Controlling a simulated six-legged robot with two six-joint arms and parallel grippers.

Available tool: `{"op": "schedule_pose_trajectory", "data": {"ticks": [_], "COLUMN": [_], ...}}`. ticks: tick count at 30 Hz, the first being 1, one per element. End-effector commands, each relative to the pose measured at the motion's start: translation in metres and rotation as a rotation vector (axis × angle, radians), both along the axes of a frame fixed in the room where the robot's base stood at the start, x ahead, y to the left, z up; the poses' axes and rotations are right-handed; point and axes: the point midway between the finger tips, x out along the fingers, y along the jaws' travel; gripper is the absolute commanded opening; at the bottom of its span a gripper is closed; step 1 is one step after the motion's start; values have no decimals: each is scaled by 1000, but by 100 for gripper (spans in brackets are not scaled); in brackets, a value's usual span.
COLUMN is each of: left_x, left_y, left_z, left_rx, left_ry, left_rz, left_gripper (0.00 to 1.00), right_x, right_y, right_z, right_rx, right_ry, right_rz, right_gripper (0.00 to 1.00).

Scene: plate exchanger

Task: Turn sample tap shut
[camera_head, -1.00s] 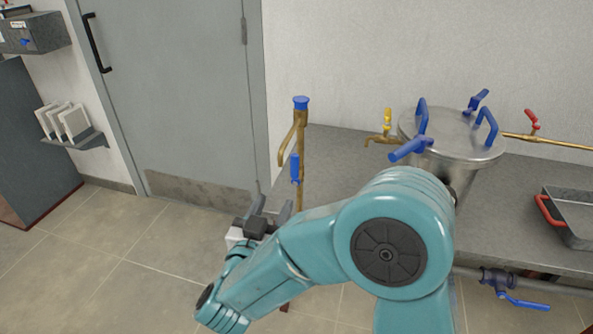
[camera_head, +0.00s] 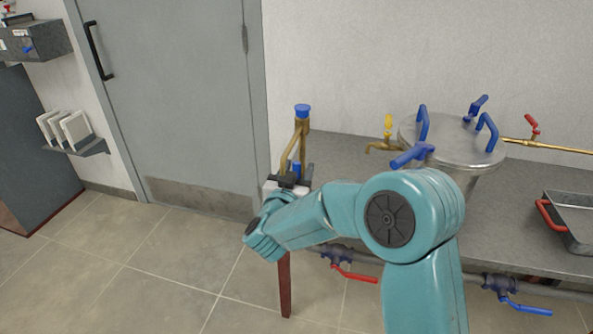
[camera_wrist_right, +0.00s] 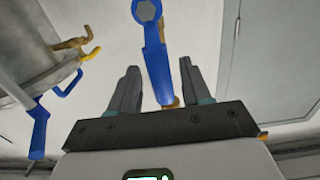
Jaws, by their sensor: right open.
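An upright brass pipe with a blue cap (camera_head: 302,109) and a side spout stands at the bench's left end. Its blue lever (camera_head: 296,169) hangs down, mostly hidden behind my right gripper (camera_head: 290,180). In the right wrist view the blue lever (camera_wrist_right: 155,55) lies between the fingers of my right gripper (camera_wrist_right: 159,75), which are open with a gap on each side. A small brass tap with a yellow handle (camera_head: 388,125) is on the left of the steel vessel (camera_head: 455,150); its yellow handle (camera_wrist_right: 91,54) also shows in the wrist view. My left gripper is out of view.
The vessel has several blue handles. A brass pipe with a red handle (camera_head: 531,124) runs off right. Under the grey bench (camera_head: 500,220) are a red lever (camera_head: 354,274) and a blue lever (camera_head: 526,308). A tray (camera_head: 573,215) lies at right. The door is left.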

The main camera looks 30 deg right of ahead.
Motion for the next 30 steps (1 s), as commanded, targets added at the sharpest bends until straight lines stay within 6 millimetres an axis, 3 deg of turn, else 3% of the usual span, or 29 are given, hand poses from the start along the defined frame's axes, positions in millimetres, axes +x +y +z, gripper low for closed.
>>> {"op": "schedule_pose_trajectory", "data": {"ticks": [3,4,8,20,30], "left_x": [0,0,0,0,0], "left_y": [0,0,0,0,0], "left_z": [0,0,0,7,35], "left_rx": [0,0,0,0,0], "left_ry": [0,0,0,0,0], "left_rz": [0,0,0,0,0], "left_gripper": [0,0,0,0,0], "right_x": [0,1,1,3,15], "right_y": [1,1,2,4,14], "right_z": [0,0,0,1,1], "right_rx": [0,0,1,-29,-184], "right_ry": [0,0,-1,37,220], "right_rz": [0,0,0,0,1], "right_gripper": [48,41,0,0,0]}}
